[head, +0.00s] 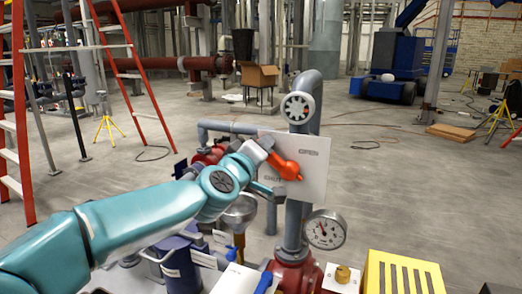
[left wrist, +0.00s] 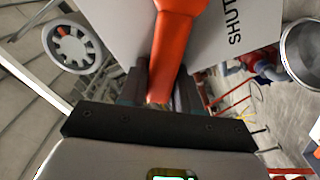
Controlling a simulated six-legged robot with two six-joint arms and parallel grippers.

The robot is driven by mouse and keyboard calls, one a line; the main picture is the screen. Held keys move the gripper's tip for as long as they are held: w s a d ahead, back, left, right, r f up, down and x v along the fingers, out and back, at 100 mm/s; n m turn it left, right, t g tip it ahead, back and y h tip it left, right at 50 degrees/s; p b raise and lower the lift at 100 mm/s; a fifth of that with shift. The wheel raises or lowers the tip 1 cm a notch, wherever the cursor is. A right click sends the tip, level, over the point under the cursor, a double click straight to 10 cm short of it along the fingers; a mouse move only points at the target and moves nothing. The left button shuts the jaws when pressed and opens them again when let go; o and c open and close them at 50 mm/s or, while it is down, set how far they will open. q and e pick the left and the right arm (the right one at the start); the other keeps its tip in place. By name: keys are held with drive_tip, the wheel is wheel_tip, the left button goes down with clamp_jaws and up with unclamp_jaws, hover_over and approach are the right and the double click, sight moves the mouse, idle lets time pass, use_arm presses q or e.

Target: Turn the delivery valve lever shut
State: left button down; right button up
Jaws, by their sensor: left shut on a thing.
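The orange-red delivery valve lever (head: 287,168) is in front of a white plate (head: 316,180) marked OPEN near its top; in the head view it slants up and left from its thick end. My left gripper (head: 262,150) is at its upper left end. In the left wrist view, the lever (left wrist: 176,40) runs down between the dark fingers of my left gripper (left wrist: 160,88), which are shut on it. The word SHUT shows on the plate (left wrist: 225,55) right of the lever there. The fingers partly hide the lever's end. My right gripper is not in view.
A grey pipe (head: 295,215) rises behind the plate, with a round indicator (head: 298,107) above. A pressure gauge (head: 324,229) sits low right of the plate. A yellow slotted box (head: 402,275) is at the front right. Open floor lies beyond.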

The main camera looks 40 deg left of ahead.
use_arm(q)
drive_tip(key=shift+s+a+f+n+b, duration=0.1)
drive_tip(key=shift+a+f+n+b, duration=0.1)
drive_tip(key=shift+f+n+b, duration=0.8)
drive_tip(key=shift+a+f+n+b, duration=0.25)
drive_tip(key=shift+f+n+b, duration=0.35)
drive_tip(key=shift+n+b, duration=0.7)
drive_tip(key=shift+s+a+f+n+b, duration=0.1)
drive_tip(key=shift+a+f+n+b, duration=0.1)
drive_tip(key=shift+f+n+b, duration=0.9)
drive_tip(key=shift+r+n, duration=0.25)
drive_tip(key=shift+n, duration=0.15)
drive_tip(key=c, duration=0.9)
unclamp_jaws()
